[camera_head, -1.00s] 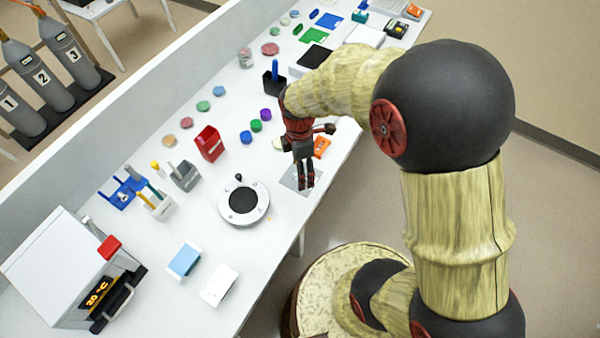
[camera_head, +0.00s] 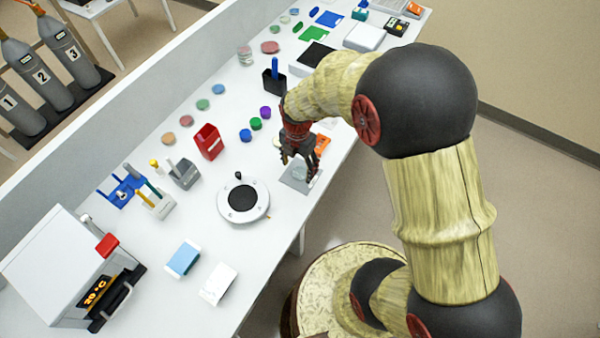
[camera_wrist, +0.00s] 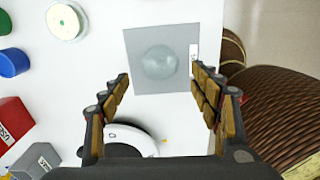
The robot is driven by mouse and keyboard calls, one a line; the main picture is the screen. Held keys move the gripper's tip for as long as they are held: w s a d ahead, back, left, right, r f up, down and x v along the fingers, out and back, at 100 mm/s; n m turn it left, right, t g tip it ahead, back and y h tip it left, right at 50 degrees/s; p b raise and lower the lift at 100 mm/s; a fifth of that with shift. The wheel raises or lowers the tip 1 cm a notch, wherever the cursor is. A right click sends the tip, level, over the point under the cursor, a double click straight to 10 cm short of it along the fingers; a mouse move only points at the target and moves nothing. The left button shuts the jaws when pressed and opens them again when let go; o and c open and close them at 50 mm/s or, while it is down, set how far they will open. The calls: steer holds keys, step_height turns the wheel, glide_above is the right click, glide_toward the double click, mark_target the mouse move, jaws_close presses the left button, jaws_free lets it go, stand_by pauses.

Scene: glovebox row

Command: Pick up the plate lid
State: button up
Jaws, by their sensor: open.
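A clear, round, glassy piece, which looks like the plate lid (camera_wrist: 159,62), lies on a grey square pad (camera_wrist: 136,84) in the wrist view. In the head view the grey pad (camera_head: 292,184) is near the bench's front edge, with the clear piece (camera_head: 300,172) on it, partly covered by my gripper. My gripper (camera_head: 302,166) is open and empty above the pad. In the wrist view the fingers of my gripper (camera_wrist: 160,76) are spread wide, and the clear piece shows beyond the tips, between them. The exact height gap cannot be told.
A round white device with a dark top (camera_head: 243,201) stands left of the pad. A pale round dish (camera_wrist: 66,21), blue cap (camera_wrist: 14,62) and red box (camera_wrist: 14,122) are to the left in the wrist view. An orange item (camera_head: 322,143) lies behind the gripper.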

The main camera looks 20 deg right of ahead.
mark_target(299, 174)
step_height(299, 174, down, 3)
steer(key=shift+d+f, duration=0.1)
steer(key=c, duration=0.4)
steer(key=c, duration=0.3)
steer(key=shift+c, duration=0.7)
